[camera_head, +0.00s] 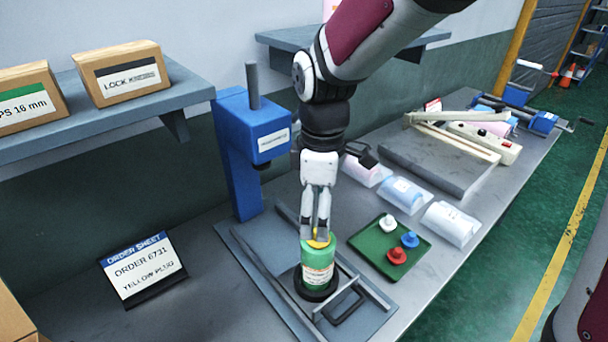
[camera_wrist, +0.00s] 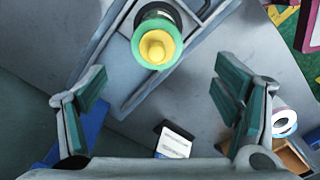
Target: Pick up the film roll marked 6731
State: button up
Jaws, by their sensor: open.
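A green film roll (camera_head: 318,262) with a yellow plug (camera_head: 320,239) in its top stands upright in a dark ring on the press's base plate (camera_head: 258,262). Its label is too small to read. It also shows from above in the wrist view, as a green ring (camera_wrist: 140,50) around the yellow plug (camera_wrist: 158,46). My gripper (camera_head: 318,236) points down at the top of the roll in the head view. In the wrist view my gripper (camera_wrist: 160,100) is open and empty, with the roll ahead of the gap between its fingers. I cannot tell whether the fingers touch the plug.
An order sheet (camera_head: 140,266) reads ORDER 6731, yellow plug. A blue press (camera_head: 240,150) stands behind the roll. A green tray (camera_head: 385,262) holds white, blue and red plugs. Wrapped rolls (camera_head: 404,194) lie behind it. A shelf (camera_head: 110,120) with boxes is at left.

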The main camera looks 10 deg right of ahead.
aim_at(317, 265)
jog(key=shift+w+f, duration=0.1)
jog(key=shift+f, duration=0.2)
notch_tip(317, 265, down, 13)
jog(key=shift+w+d+f+p, duration=0.1)
jog(key=shift+d+f+p, duration=0.05)
jog(key=shift+p, duration=0.2)
jog(key=c, duration=1.7)
